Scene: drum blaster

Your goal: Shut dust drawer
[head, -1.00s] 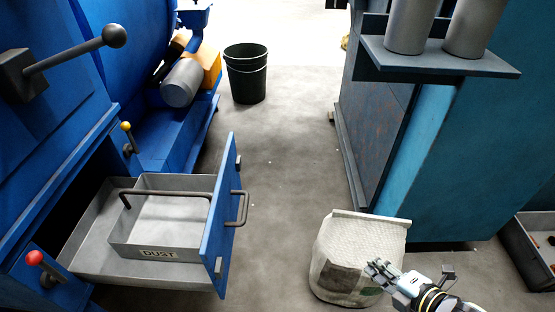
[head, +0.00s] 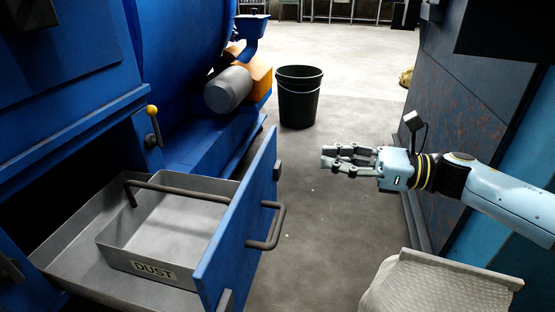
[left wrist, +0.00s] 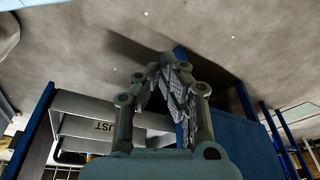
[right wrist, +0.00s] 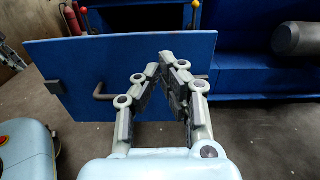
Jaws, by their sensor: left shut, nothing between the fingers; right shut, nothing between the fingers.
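The dust drawer stands pulled out of the blue machine, its blue front panel (head: 240,228) facing right with a dark bar handle (head: 276,225). On the drawer sits a grey bin (head: 165,235) labelled DUST, with its own bar handle. My right gripper (head: 324,158) is shut and empty, to the right of the front panel and apart from it. The right wrist view shows the shut fingers (right wrist: 168,60) in front of the blue panel (right wrist: 125,70). My left gripper (left wrist: 168,60) is shut and empty in the left wrist view, with the DUST bin (left wrist: 95,125) beyond it; the head view does not show it.
A yellow-knobbed lever (head: 152,112) stands on the machine above the drawer. A dark bucket (head: 298,97) stands on the floor behind. A pale sack (head: 435,285) is at the lower right, beside the teal machine.

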